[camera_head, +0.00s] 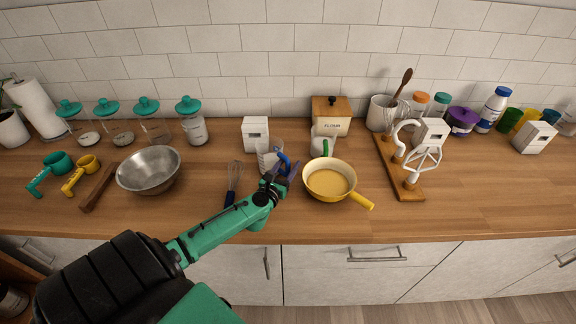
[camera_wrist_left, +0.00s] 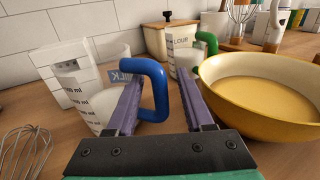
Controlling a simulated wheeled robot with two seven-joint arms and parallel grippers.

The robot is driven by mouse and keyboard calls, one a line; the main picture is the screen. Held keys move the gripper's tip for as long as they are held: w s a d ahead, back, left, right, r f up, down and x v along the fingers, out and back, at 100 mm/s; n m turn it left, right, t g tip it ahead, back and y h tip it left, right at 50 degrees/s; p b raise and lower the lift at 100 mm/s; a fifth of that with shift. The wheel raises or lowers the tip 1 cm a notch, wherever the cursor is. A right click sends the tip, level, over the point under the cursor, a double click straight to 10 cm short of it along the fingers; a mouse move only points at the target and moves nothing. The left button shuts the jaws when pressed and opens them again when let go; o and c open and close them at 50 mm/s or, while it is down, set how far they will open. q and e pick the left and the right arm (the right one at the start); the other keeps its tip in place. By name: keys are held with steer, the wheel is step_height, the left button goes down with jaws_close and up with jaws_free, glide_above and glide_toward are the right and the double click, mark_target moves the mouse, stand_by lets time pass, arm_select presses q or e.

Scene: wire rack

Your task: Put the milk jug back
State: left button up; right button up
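The milk jug (camera_head: 266,161) is a clear measuring jug with white contents and a blue handle, upright on the counter near the middle. In the left wrist view the jug (camera_wrist_left: 100,107) stands at left, and its blue handle (camera_wrist_left: 158,92) reaches between the purple fingers of my left gripper (camera_wrist_left: 160,98). The fingers are wide apart, with the handle nearer the left one; I cannot tell whether they touch. In the head view my left gripper (camera_head: 281,172) covers part of the jug. My right gripper is not in view.
A yellow pan (camera_head: 350,190) sits close to the right of my gripper, a whisk (camera_head: 233,180) to the left. Behind are a white box (camera_head: 255,134), a green-handled jug (camera_head: 322,146) and a flour box (camera_head: 331,107).

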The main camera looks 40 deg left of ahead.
arm_select(q)
steer(key=shift+r, duration=0.2)
steer(key=shift+s+f, duration=0.2)
steer(key=shift+s, duration=0.05)
steer(key=b+v, duration=0.1)
steer(key=v, duration=1)
steer(key=shift+b, duration=0.3)
steer(key=shift+s+d+r, duration=0.1)
steer(key=shift+s+r, duration=0.05)
steer(key=shift+s, duration=0.15)
steer(key=shift+w, duration=0.1)
